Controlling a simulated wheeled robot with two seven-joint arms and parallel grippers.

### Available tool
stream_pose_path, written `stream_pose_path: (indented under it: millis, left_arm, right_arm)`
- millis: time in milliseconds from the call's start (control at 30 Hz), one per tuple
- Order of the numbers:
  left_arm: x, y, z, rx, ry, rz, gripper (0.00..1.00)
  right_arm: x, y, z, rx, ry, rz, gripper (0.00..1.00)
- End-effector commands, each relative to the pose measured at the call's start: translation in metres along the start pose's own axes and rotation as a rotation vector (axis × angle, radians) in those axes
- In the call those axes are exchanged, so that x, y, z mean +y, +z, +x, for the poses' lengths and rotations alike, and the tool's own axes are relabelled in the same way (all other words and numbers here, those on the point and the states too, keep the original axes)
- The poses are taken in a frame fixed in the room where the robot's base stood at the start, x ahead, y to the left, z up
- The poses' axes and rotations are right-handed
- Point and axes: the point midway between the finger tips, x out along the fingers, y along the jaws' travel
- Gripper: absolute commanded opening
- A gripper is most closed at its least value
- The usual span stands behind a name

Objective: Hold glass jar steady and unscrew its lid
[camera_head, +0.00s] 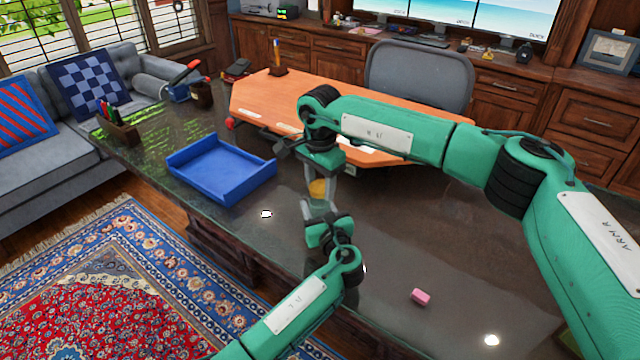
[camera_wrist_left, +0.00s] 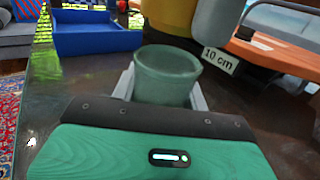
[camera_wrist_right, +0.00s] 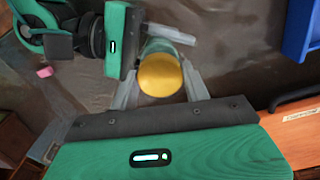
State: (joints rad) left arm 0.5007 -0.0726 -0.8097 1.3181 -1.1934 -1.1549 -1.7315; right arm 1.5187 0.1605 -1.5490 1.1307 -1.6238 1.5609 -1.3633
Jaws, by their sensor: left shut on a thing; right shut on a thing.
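The greenish glass jar (camera_wrist_left: 166,82) stands between the fingers of my left gripper (camera_head: 319,208), which is shut on it. The jar's open rim shows in the left wrist view. The yellow lid (camera_head: 317,188) is above the jar, between the fingers of my right gripper (camera_head: 318,181), which is shut on it. In the left wrist view the lid (camera_wrist_left: 170,15) is apart from the rim, with a gap between them. In the right wrist view the round lid (camera_wrist_right: 160,75) hides much of the jar.
A blue tray (camera_head: 222,170) lies left of the jar on the dark desk (camera_head: 420,230). An orange raised board (camera_head: 270,105) is behind my grippers. A pink block (camera_head: 421,297) lies at the front right. A grey chair (camera_head: 418,75) stands behind the desk. The desk's right side is mostly clear.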

Motion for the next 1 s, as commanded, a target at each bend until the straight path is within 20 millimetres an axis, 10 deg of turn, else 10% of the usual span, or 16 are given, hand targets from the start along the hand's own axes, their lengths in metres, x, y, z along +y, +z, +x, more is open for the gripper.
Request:
stream_pose_path:
  millis: [533,567,667,1000]
  left_arm:
    - [0.0,0.0,0.0,0.0,0.0,0.0,0.0]
    - [0.0,0.0,0.0,0.0,0.0,0.0,0.48]
    - [0.0,0.0,0.0,0.0,0.0,0.0,0.68]
    - [0.0,0.0,-0.002,0.001,0.0,0.0,0.7]
  right_arm:
    - [0.0,0.0,-0.038,0.0,0.0,0.0,0.2]
    - [0.0,0.0,-0.038,0.0,0.0,0.0,0.2]
    - [0.0,0.0,-0.038,0.0,0.0,0.0,0.2]
    - [0.0,0.0,-0.038,0.0,0.0,0.0,0.2]
